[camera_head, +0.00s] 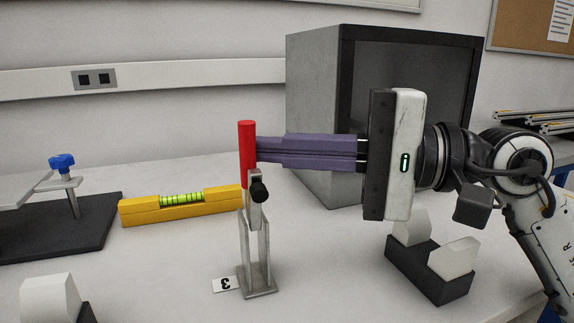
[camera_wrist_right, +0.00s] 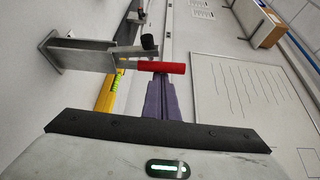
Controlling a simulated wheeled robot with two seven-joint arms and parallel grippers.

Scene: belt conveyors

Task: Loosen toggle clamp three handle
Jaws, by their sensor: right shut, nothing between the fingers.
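The toggle clamp (camera_head: 256,240) stands upright on the table, with a label reading 3 (camera_head: 226,284) beside its base. Its red handle (camera_head: 246,150) points straight up, and a black-tipped spindle (camera_head: 258,190) shows just below it. My right gripper (camera_head: 258,150) comes in from the right with its purple fingers shut together, nothing between them. The fingertips are at the red handle's right side, touching or very close. In the right wrist view the red handle (camera_wrist_right: 160,67) lies across the tips of the fingers (camera_wrist_right: 168,80). My left gripper is not in view.
A yellow spirit level (camera_head: 180,205) lies behind the clamp. A grey box (camera_head: 325,120) stands behind my right gripper. A black block with white pads (camera_head: 430,270) is at the right. A blue-knobbed fixture (camera_head: 62,163) stands at the left. Bare table lies in front of the level.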

